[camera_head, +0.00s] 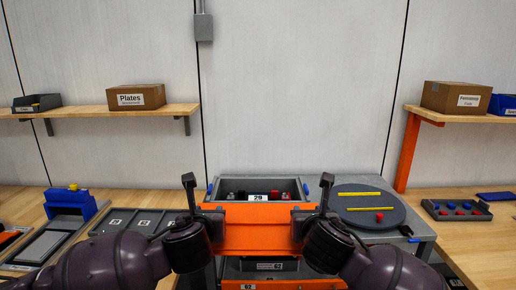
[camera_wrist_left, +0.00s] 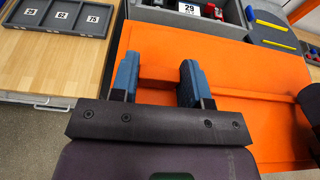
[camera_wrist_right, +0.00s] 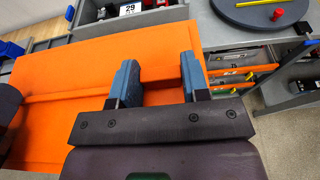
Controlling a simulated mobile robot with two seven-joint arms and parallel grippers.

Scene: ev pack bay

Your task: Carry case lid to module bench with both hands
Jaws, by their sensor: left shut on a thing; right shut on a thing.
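The orange case lid (camera_head: 255,238) is a broad flat panel held in front of me, just on my side of the open grey case labelled 29 (camera_head: 232,196). My left gripper (camera_head: 205,213) is shut on the lid's left side; the left wrist view shows its blue fingers (camera_wrist_left: 158,78) either side of an orange raised bar. My right gripper (camera_head: 311,213) is shut on the lid's right side in the same way, with its blue fingers (camera_wrist_right: 159,80) around an orange bar. The lid hides part of the bench front. Which surface is the module bench I cannot tell.
The grey bench (camera_head: 345,182) bears the case and a dark round turntable (camera_head: 365,217) with two yellow rods and a red piece. A parts tray (camera_head: 456,210) stands right.

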